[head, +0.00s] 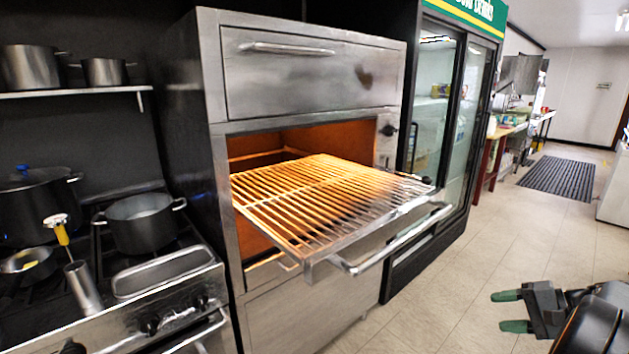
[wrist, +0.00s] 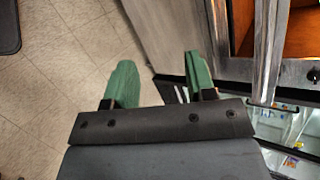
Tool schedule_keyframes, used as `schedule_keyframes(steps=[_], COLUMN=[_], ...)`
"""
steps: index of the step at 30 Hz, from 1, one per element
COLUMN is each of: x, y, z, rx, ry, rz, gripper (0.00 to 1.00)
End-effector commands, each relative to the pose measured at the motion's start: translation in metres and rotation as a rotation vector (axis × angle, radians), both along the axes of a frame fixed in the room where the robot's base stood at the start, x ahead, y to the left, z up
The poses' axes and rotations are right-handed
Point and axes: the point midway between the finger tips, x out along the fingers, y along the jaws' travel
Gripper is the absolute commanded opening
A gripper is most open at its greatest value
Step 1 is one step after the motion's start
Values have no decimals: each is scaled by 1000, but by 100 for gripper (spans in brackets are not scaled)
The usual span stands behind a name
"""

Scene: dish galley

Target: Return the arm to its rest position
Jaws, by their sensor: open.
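My gripper (head: 507,311) shows at the lower right of the head view, above the tiled floor. Its two green fingers are spread apart with nothing between them. In the wrist view my gripper (wrist: 160,80) also shows open and empty, with the floor and the oven side beyond it. My gripper is to the right of the oven (head: 310,64) and its pulled-out rack (head: 330,195), apart from both. Most of my arm is outside the head view.
The oven rack and handle (head: 395,240) jut out into the room. A stove with pots (head: 142,222) stands left. A glass-door fridge (head: 440,110) stands right of the oven. The floor (head: 480,250) is clear towards a dark mat (head: 558,177).

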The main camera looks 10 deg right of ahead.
Motion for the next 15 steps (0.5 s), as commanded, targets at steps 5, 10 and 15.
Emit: schedule_keyframes(steps=[5, 10, 15], x=[-6, -16, -30], y=[42, 95, 159], z=[-19, -24, -6], rx=[-180, -446, -810], ry=[215, 345, 323], rz=[30, 138, 336], gripper=[51, 51, 51])
